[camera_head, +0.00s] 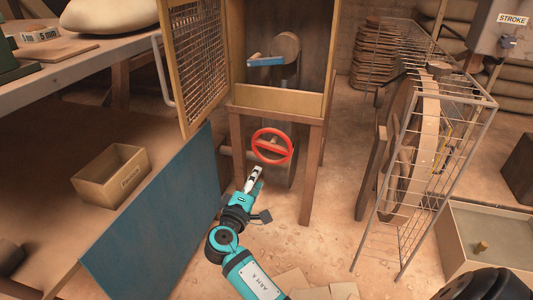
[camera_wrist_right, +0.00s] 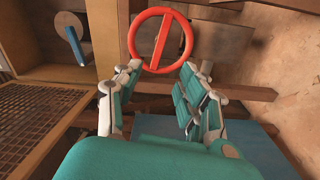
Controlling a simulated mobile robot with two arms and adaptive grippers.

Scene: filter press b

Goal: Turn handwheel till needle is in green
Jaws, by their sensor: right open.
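The red handwheel (camera_head: 272,146) is a ring with one crossbar, on the front of the wooden press frame below its opening. It also shows in the right wrist view (camera_wrist_right: 160,40), ahead of the fingertips. My right gripper (camera_head: 256,172) is just below and left of the wheel in the head view. In the wrist view its two fingers (camera_wrist_right: 163,85) are spread apart with nothing between them, and the wheel's lower rim lies beyond the gap. I cannot tell any contact. No gauge needle or green zone can be made out. My left gripper is not in view.
A mesh door (camera_head: 195,62) stands open at left. A blue panel (camera_head: 160,215) leans below it. A blue-handled lever (camera_head: 265,61) sits inside the press. A wire cage (camera_head: 425,150) surrounds a large wheel at right. A cardboard box (camera_head: 112,178) lies at left.

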